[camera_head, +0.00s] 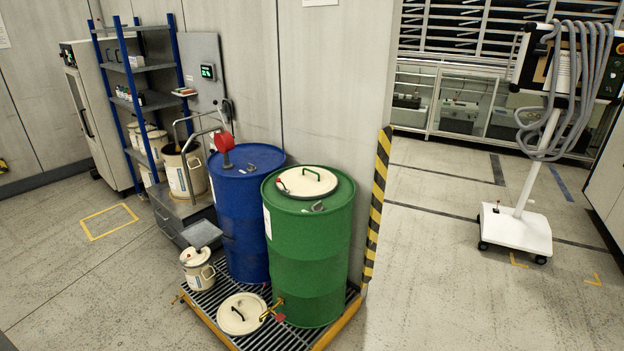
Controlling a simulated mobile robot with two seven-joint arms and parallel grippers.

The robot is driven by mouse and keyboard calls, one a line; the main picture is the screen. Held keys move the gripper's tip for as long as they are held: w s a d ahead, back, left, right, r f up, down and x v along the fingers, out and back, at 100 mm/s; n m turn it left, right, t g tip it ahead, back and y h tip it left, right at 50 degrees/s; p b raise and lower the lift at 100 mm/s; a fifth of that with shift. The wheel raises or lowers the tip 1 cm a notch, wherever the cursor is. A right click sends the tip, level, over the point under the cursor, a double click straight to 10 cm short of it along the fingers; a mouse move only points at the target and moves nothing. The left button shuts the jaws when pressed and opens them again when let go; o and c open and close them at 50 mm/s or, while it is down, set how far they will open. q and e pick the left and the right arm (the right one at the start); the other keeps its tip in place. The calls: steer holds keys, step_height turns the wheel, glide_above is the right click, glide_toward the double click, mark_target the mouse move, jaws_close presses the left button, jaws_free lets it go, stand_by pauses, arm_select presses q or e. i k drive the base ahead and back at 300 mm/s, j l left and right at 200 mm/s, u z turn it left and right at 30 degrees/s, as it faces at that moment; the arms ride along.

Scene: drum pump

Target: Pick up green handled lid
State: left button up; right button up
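The green handled lid (306,182) is a round cream lid with a green bar handle. It lies on top of the green drum (306,262). A small red part shows at its left edge. Another cream lid (241,314), with a dark handle, lies on the grated pallet at the foot of the green drum. Neither of my grippers is in the picture, and nothing touches the green handled lid.
A blue drum (243,220) with a red round part (224,142) on top stands left of the green drum. Both stand on a grated pallet (284,340). A small cream can (197,268) is at its left. A striped wall corner (378,200) is close on the right.

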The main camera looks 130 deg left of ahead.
mark_target(303, 182)
steer(key=j+u, duration=0.1)
steer(key=j, duration=1.55)
steer(key=i+j+u, duration=0.15)
steer(key=j, duration=1.5)
steer(key=j+z, duration=0.2)
steer(key=z, duration=0.25)
steer(key=k+j+z, duration=0.1)
steer(key=z, duration=0.35)
steer(key=k+j+z, duration=0.1)
steer(key=z, duration=1.7)
steer(key=k+z, duration=0.1)
steer(key=z, duration=1.9)
steer(key=l+z, duration=0.15)
steer(key=z, duration=0.5)
steer(key=k+z, duration=0.1)
steer(key=z, duration=0.6)
steer(key=l+z, duration=0.1)
steer(key=z, duration=0.55)
